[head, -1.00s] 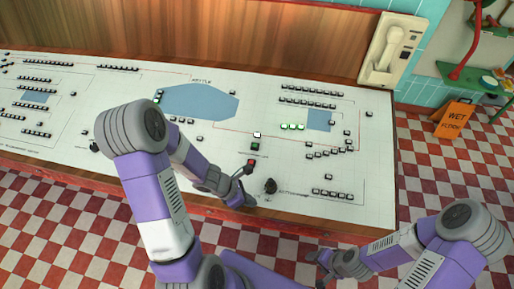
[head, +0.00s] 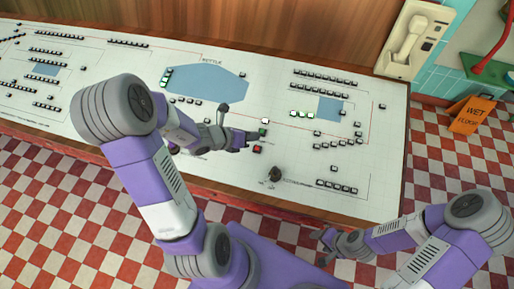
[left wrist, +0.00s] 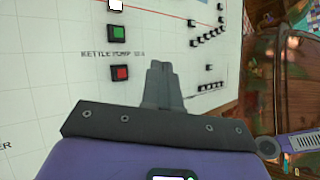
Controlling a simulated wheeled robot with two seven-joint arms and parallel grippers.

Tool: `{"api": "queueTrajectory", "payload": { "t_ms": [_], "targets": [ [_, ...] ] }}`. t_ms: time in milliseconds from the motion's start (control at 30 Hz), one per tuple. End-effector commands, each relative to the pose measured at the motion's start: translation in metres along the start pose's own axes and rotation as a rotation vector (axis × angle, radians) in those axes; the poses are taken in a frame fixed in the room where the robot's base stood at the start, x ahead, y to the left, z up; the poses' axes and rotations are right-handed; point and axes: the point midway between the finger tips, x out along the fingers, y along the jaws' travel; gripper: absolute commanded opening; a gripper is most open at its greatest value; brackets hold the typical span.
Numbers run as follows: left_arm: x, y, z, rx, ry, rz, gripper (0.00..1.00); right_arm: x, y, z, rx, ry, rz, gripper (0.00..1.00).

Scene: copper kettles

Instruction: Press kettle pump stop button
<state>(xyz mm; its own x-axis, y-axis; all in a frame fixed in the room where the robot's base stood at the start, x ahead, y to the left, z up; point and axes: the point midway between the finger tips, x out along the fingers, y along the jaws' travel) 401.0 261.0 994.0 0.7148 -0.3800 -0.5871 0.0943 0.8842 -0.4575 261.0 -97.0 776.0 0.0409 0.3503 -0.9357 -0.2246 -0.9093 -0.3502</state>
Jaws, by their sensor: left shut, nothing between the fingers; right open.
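The red button (head: 257,149) is a small square on the white control panel (head: 225,180), just below a green button (head: 262,132). The left wrist view shows the red button (left wrist: 121,73) under the green button (left wrist: 117,33), with a "KETTLE PUMP" label between them. My left gripper (head: 252,136) is shut and empty, its tips close to the two buttons in the head view. In the left wrist view the shut fingers (left wrist: 158,68) are to the right of the red button; contact with the panel cannot be told. My right gripper (head: 325,242) is open, off the panel's front edge.
A white button (head: 265,121) is above the green one. A black knob (head: 275,174) stands up from the panel below right. Several small buttons line the panel around a blue kettle shape (head: 207,85). A telephone (head: 408,40) is at the back right; a wet-floor sign (head: 472,115) stands beyond.

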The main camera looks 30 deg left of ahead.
Motion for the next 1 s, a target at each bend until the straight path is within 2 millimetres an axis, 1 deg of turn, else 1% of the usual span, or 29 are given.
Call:
{"api": "queueTrajectory", "payload": {
  "t_ms": [167, 500, 600, 733, 1000],
  "targets": [
    [0.013, 0.010, -0.011, 0.000, 0.001, 0.000, 0.00, 0.016, 0.006, -0.001, 0.000, 0.000, 0.000, 0.63],
    [0.048, 0.035, -0.036, 0.000, 0.001, 0.000, 0.00, 0.055, 0.021, -0.003, 0.000, 0.000, 0.000, 0.63],
    [0.054, 0.040, -0.041, 0.001, 0.001, 0.000, 0.00, 0.063, 0.024, -0.003, 0.000, 0.000, 0.000, 0.63],
    [0.059, 0.043, -0.043, 0.001, 0.001, 0.000, 0.00, 0.068, 0.025, -0.003, 0.000, 0.000, 0.000, 0.63],
    [0.058, 0.042, -0.043, 0.001, 0.001, 0.000, 0.00, 0.067, 0.025, -0.003, 0.000, 0.000, 0.000, 0.63]
  ]
}}
